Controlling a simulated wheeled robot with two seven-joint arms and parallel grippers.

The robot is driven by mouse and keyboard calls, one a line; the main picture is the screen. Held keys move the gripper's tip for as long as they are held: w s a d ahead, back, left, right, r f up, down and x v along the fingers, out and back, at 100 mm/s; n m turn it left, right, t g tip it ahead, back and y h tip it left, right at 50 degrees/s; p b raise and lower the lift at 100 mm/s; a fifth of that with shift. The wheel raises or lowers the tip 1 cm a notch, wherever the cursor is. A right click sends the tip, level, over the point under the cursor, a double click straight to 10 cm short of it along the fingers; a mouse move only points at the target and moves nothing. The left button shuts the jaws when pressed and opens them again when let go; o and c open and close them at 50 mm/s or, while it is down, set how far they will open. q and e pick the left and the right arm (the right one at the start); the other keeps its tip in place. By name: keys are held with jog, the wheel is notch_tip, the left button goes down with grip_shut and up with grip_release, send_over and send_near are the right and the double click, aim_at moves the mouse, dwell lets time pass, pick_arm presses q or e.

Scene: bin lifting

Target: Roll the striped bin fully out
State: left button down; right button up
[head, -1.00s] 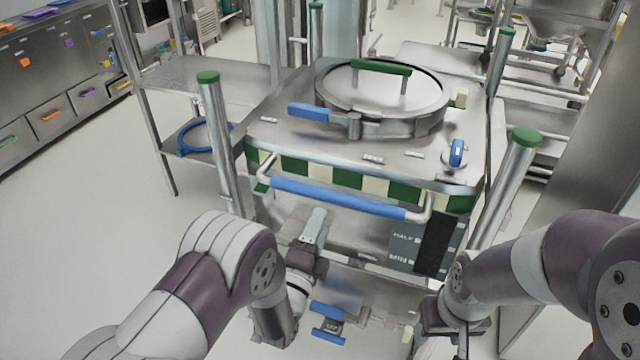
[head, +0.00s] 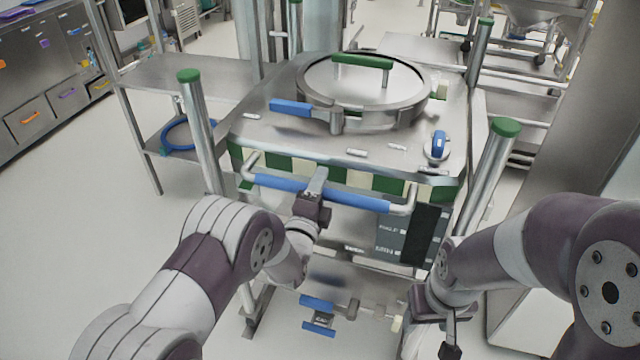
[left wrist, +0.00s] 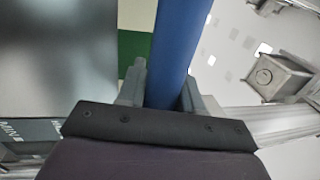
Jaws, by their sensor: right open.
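The striped bin (head: 330,228) is a steel cart with a green-and-cream checked band (head: 357,181) along its front edge and a round lid (head: 362,82) on top. It stands between posts with green caps. A blue bar handle (head: 362,201) spans its front. My left gripper (head: 318,180) is at the handle, left of its middle. In the left wrist view the blue bar (left wrist: 180,45) runs between the fingers (left wrist: 165,90), which sit close on both sides of it. My right gripper (head: 449,350) is open and empty, low at the right, partly hidden by its wrist.
A steel shelf (head: 185,74) with a blue ring (head: 186,134) below stands to the left. Posts (head: 204,135) and (head: 490,170) flank the bin. A blue-padded pedal (head: 318,316) is low in front. The floor (head: 75,190) at left is clear.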

pick_arm(q)
jog(key=shift+s+a+f, duration=0.1)
jog(key=shift+s+f, duration=0.05)
jog(key=shift+s, duration=0.2)
jog(key=shift+p+v, duration=0.35)
jog(key=shift+v, duration=0.65)
jog(key=shift+s+a+r, duration=0.15)
jog(key=shift+s+r, duration=0.05)
jog(key=shift+s, duration=0.3)
jog(key=shift+s+a+r, duration=0.2)
jog(key=shift+s+r, duration=0.05)
jog(key=shift+s, duration=0.25)
jog(key=c, duration=1.1)
grip_release()
jog(key=shift+r, duration=0.1)
jog(key=shift+o, duration=1.3)
jog(key=shift+w, duration=0.2)
jog(key=shift+w+d+f, duration=0.2)
jog(key=shift+w+f, duration=0.15)
jog(key=shift+w, duration=0.1)
jog(key=b+v, duration=0.1)
jog(key=v, duration=1.1)
jog(key=shift+s, duration=0.3)
pick_arm(e)
jog(key=shift+f, duration=0.25)
pick_arm(q)
jog(key=shift+a+f, duration=0.15)
